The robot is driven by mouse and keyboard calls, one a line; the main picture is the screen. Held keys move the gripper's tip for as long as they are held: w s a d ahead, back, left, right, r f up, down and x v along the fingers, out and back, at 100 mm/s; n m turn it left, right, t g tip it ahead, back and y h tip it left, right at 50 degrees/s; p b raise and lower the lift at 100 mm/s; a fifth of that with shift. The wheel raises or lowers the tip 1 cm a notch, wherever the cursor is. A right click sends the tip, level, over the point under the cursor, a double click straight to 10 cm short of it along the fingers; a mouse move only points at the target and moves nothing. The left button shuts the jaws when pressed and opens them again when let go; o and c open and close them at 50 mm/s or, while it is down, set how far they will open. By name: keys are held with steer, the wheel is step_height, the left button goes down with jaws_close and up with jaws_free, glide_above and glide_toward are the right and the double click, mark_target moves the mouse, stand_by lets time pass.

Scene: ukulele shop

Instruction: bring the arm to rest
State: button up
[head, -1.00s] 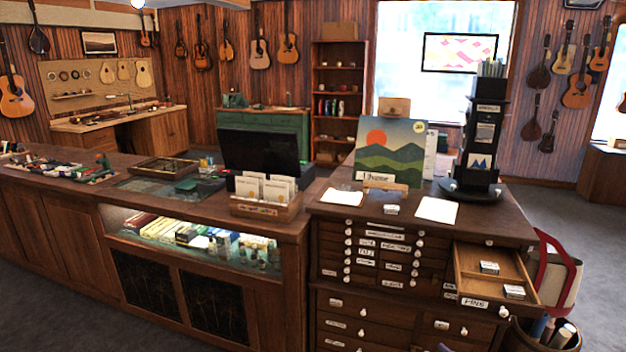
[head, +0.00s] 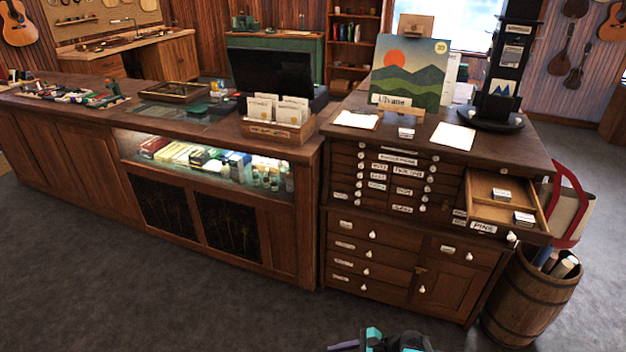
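My gripper (head: 390,341) shows only in part at the bottom edge of the head view, as dark and teal pieces right of the middle. Most of the arm is cut off below the frame. Whether the fingers are open or shut, or hold anything, cannot be made out. It shows against the grey floor in front of the wooden drawer cabinet (head: 395,262), apart from it in the picture.
The cabinet's upper right drawer (head: 484,228) is pulled out, with two small boxes inside. A barrel (head: 528,300) stands at the cabinet's right. A long glass-fronted counter (head: 290,225) extends left. Grey floor (head: 180,310) in front is clear.

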steer(key=s+a+f+n+g+h, duration=0.1)
steer(key=s+f+n+g+h, duration=0.3)
steer(key=s+f+n+g, duration=0.65)
steer(key=s+d+f+n+t+h, duration=0.2)
steer(key=s+d+n+h, duration=0.4)
steer(key=d, duration=0.5)
steer(key=s+n+b, duration=0.1)
steer(key=s+n, duration=0.1)
steer(key=shift+n+t, duration=0.35)
